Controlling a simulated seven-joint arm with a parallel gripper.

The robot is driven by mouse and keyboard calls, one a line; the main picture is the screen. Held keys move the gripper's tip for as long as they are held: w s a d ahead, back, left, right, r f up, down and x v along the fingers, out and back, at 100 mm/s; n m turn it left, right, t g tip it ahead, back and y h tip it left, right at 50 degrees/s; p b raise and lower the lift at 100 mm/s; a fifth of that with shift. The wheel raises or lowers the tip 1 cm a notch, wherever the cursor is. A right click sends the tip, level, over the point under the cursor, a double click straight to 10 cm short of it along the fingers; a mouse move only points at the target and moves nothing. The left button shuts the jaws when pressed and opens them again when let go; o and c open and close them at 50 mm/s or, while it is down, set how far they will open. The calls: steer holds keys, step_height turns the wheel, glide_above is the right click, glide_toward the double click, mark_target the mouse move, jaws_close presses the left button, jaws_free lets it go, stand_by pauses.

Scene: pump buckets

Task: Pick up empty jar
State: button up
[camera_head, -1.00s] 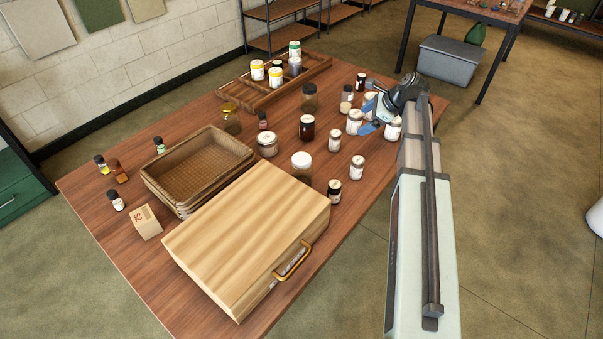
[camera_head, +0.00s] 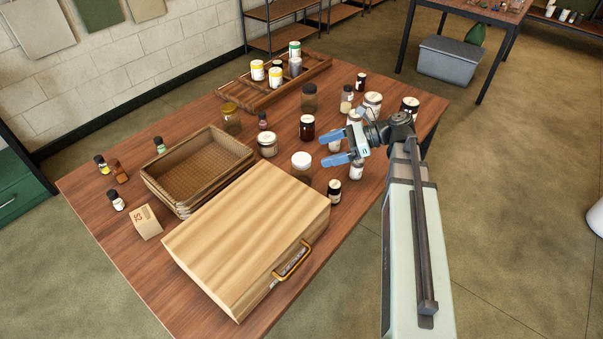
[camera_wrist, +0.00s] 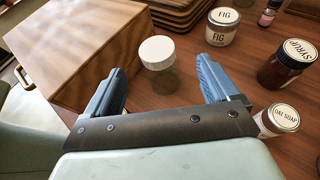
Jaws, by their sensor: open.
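The empty jar (camera_head: 302,169) is clear glass with a white lid. It stands upright on the table beside the wooden case, and nothing shows inside it. My gripper (camera_head: 328,147) is open and empty, with blue fingers, to the right of the jar and apart from it. In the wrist view the jar (camera_wrist: 159,72) stands ahead, between the lines of the two fingers of my gripper (camera_wrist: 161,78). The jar's lower part looks see-through against the brown table.
A wooden case (camera_head: 245,235) with a metal handle lies left of the jar. A FIG jar (camera_wrist: 222,27), a dark SYRUP jar (camera_wrist: 287,63) and an OAT SOAP jar (camera_wrist: 277,120) stand close by. Woven trays (camera_head: 197,170) lie further left.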

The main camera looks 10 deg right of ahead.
mark_target(296, 162)
steer(key=x, duration=0.5)
steer(key=shift+a+f, duration=0.15)
steer(key=shift+a, duration=0.05)
steer(key=shift+f+x, duration=0.25)
steer(key=shift+x, duration=2.3)
steer(key=shift+s+d, duration=0.1)
steer(key=shift+s, duration=0.15)
steer(key=shift+c, duration=0.5)
steer(key=c, duration=1.1)
